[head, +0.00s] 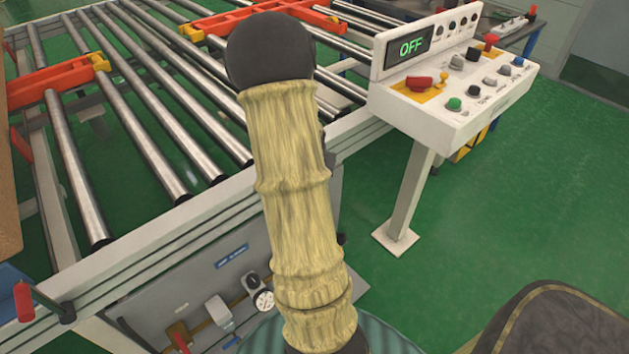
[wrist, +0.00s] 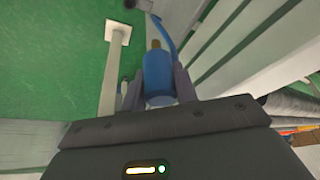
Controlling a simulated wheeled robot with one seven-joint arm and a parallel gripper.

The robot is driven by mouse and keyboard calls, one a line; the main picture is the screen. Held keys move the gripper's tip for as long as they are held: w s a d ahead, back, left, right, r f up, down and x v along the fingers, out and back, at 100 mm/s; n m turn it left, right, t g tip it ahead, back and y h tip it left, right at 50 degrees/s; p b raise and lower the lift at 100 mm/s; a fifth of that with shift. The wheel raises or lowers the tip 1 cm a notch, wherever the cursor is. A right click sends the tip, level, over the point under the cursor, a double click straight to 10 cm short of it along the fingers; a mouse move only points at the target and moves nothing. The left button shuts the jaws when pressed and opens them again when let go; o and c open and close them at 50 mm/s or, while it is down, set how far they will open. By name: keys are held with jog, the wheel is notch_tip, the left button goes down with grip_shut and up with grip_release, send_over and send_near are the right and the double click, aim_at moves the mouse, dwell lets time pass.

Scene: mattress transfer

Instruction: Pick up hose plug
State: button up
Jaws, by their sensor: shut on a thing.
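The hose plug (wrist: 158,80) shows in the wrist view as a blue cylinder with a brass-coloured end (wrist: 155,45) pointing away from my gripper. My gripper (wrist: 159,88) is shut on it, with one dark finger on each side of the blue body. A blue hose (wrist: 166,36) shows just beyond the brass end and runs up toward a dark fitting at the top; I cannot tell whether it joins the plug. In the head view my sleeved arm covers the middle, and the gripper and plug are hidden.
A roller conveyor (head: 150,148) fills the left of the head view. A control console (head: 450,80) reading OFF stands at the right on a post (head: 411,190). Green floor (head: 480,220) is clear beside it.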

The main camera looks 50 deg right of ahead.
jog(key=shift+r, duration=0.2)
dwell(0.5)
jog(key=shift+r+p, duration=3.35)
jog(key=shift+r, duration=0.3)
